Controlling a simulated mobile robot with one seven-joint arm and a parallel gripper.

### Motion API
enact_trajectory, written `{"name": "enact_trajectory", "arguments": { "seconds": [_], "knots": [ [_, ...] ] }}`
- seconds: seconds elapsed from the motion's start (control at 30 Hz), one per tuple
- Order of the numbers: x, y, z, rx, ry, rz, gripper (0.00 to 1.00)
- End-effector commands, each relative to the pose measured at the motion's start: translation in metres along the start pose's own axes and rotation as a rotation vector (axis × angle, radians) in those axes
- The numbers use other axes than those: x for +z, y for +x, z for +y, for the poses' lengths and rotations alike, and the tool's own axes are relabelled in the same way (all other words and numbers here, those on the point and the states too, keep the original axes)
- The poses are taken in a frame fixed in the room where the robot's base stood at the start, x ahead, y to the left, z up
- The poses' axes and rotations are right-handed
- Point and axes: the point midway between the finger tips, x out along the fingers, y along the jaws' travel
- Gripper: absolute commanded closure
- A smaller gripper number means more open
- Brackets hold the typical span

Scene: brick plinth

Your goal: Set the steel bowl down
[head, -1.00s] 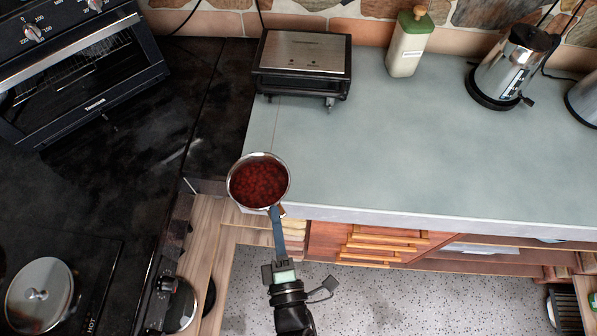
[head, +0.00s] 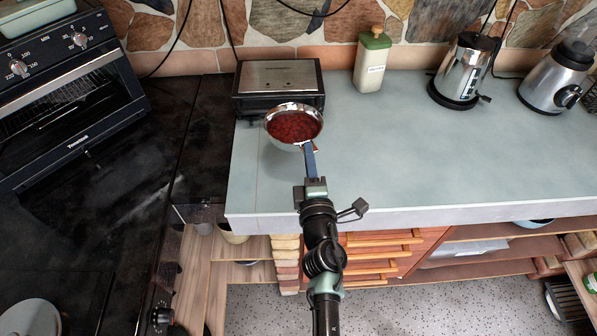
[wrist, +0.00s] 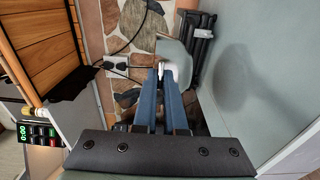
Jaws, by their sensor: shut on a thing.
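The steel bowl (head: 283,139) has a shiny rim and is filled with red food (head: 294,125). In the head view it overlaps the lower front of the black and steel grill. My gripper (head: 307,147) is shut on the near side of its rim with blue fingers. The bowl seems held above the grey counter (head: 420,150), with a soft shadow on the counter. In the wrist view the gripper (wrist: 163,72) is at the bowl's edge; the bowl's pale outer side (wrist: 176,56) shows beyond the fingers, its inside hidden.
The grill (head: 278,76) stands close behind the bowl. A green-capped bottle (head: 371,65), a kettle (head: 460,72) and another steel appliance (head: 553,80) stand along the wall. The black stovetop and oven (head: 70,115) lie left. The counter's middle and right front are clear.

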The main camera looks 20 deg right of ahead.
Motion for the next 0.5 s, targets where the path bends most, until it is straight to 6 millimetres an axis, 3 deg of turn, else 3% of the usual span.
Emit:
{"name": "enact_trajectory", "arguments": {
  "seconds": [0.33,0.5],
  "knots": [
    [0.0,0.0,-0.049,0.004,0.0,0.001,1.0],
    [0.0,0.0,-0.061,0.005,0.0,0.002,1.0]
  ]
}}
